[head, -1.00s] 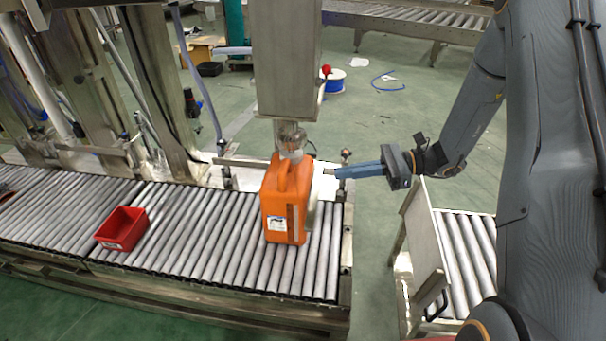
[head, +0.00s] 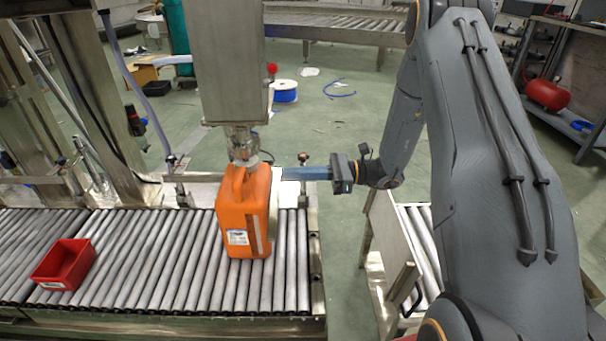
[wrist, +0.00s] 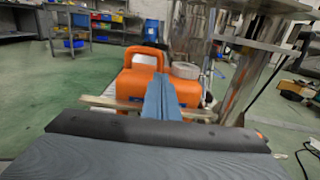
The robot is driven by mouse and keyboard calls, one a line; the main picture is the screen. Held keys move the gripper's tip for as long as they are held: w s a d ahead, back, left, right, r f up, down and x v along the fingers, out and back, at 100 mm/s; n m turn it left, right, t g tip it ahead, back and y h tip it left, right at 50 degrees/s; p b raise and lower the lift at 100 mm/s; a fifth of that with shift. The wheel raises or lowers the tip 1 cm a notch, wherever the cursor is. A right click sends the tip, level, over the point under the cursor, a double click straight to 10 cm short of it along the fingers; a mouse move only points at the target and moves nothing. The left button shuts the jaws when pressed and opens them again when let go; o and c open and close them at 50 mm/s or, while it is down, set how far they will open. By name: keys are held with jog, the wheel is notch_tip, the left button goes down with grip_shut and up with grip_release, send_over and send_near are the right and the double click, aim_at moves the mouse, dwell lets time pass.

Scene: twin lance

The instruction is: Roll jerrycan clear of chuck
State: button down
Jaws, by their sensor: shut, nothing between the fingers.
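The orange jerrycan (head: 240,222) stands upright on the roller conveyor (head: 170,255), with a white label on its front. The metal chuck (head: 240,143) hangs from the steel column just over the can's top; I cannot tell whether they touch. My gripper (head: 285,173) is shut and empty, at the can's right side, near its upper part. In the wrist view the closed blue fingers (wrist: 160,88) point at the orange can (wrist: 130,84) and cover part of it. A round pale cap (wrist: 186,70) shows on the can's top. I cannot tell whether the fingertips touch the can.
A red bin (head: 65,264) sits on the rollers at left. The steel column (head: 228,60) stands above the can. A short roller section with a side plate (head: 385,245) is at right. Rollers between bin and can are clear.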

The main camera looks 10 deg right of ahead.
aim_at(260, 181)
jog(key=shift+w+a+b, duration=0.2)
jog(key=shift+w+a, duration=0.1)
jog(key=shift+a, duration=1.3)
jog(key=shift+w+a+b, duration=0.2)
jog(key=shift+w+a, duration=0.1)
jog(key=shift+a, duration=1.25)
jog(key=shift+w+a+b, duration=0.2)
jog(key=shift+w+a, duration=0.1)
jog(key=shift+a, duration=1.3)
